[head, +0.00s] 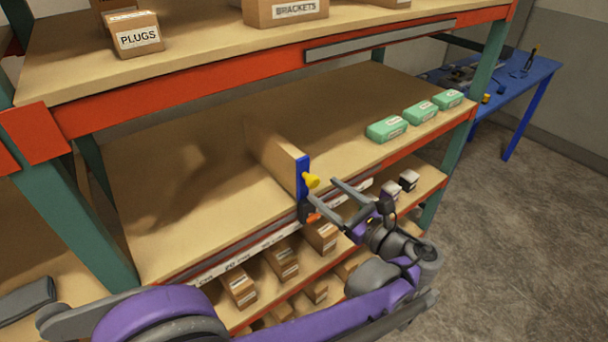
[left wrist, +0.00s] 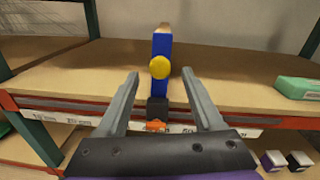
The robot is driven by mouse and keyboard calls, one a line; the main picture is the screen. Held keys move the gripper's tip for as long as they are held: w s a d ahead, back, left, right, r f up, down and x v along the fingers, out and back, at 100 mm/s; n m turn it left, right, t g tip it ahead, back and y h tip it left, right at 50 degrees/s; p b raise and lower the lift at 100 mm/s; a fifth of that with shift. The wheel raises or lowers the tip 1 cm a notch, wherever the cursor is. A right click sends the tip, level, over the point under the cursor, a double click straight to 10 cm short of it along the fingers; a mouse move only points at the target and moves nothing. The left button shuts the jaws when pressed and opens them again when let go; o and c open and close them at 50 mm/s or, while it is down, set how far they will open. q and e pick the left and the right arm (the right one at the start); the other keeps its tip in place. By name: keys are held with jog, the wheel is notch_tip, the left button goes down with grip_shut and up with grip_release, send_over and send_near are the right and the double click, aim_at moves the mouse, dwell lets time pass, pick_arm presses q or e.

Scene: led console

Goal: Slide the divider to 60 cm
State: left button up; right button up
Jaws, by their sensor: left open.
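The divider (head: 273,150) is an upright wooden panel with a blue front edge, standing on the middle shelf. A yellow knob (head: 312,181) sticks out from its blue edge, and a dark clamp with an orange tab (head: 312,217) is at its foot on the shelf's front rail. In the left wrist view the blue edge (left wrist: 162,92) and the knob (left wrist: 159,67) appear between and beyond the fingers. My left gripper (head: 322,194) is open, in front of the divider, with its fingers pointing at it and nothing between them. My right gripper is out of view.
Several green packs (head: 387,129) lie on the right part of the middle shelf. A label strip (head: 240,257) runs along the shelf's front; its figures are too small to read. Small boxes (head: 239,287) stand below. The shelf is bare left of the divider. A blue table (head: 535,75) stands behind right.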

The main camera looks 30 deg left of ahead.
aim_at(304, 173)
pick_arm(q)
jog(key=x, duration=0.8)
jog(key=shift+a+p, duration=0.25)
jog(key=shift+p, duration=0.1)
grip_shut()
jog(key=shift+f, duration=0.1)
dwell(0.8)
